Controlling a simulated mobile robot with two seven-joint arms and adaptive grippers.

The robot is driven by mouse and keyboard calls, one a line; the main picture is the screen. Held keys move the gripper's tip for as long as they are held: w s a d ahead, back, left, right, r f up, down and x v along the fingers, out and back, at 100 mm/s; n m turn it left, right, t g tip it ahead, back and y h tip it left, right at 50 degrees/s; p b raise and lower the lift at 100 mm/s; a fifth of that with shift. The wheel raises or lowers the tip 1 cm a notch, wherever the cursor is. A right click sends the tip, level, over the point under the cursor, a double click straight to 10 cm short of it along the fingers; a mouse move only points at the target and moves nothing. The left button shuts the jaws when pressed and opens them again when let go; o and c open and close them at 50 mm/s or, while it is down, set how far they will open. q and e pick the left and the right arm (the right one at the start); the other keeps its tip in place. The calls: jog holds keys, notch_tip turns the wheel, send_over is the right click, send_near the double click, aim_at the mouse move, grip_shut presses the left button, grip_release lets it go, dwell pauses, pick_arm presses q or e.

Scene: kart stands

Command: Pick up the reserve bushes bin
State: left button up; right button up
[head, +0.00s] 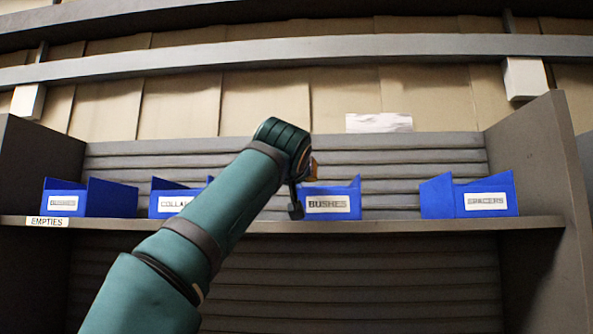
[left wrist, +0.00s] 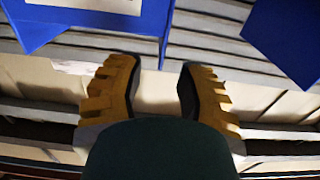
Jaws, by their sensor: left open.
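A blue bin labelled BUSHES (head: 336,187) stands on the shelf near the middle in the head view. My left gripper (head: 298,200) is at its left end, partly hidden by my own arm. In the left wrist view the gripper's yellow-and-black fingers (left wrist: 160,68) are apart, with nothing seen held between them. A blue bin with a white label (left wrist: 132,24) is just beyond the fingertips there, its side wall lined up with the gap. A second BUSHES bin (head: 111,197) stands at the far left above an EMPTIES tag (head: 47,222). My right gripper is not in view.
A COLLARS bin (head: 164,187), partly behind my left arm, and a SPACERS bin (head: 486,193) share the shelf (head: 400,226). Grey side panels (head: 545,150) close both ends. The shelf is clear between the middle BUSHES bin and the SPACERS bin.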

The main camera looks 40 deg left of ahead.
pick_arm(q)
jog(key=p+x, duration=0.2)
jog(key=x, duration=0.3)
jog(key=shift+w+a+r+p, duration=0.15)
jog(key=shift+a+p, duration=0.05)
jog(key=shift+p, duration=0.1)
jog(key=shift+w+a+p, duration=0.3)
jog(key=shift+w, duration=0.35)
grip_shut()
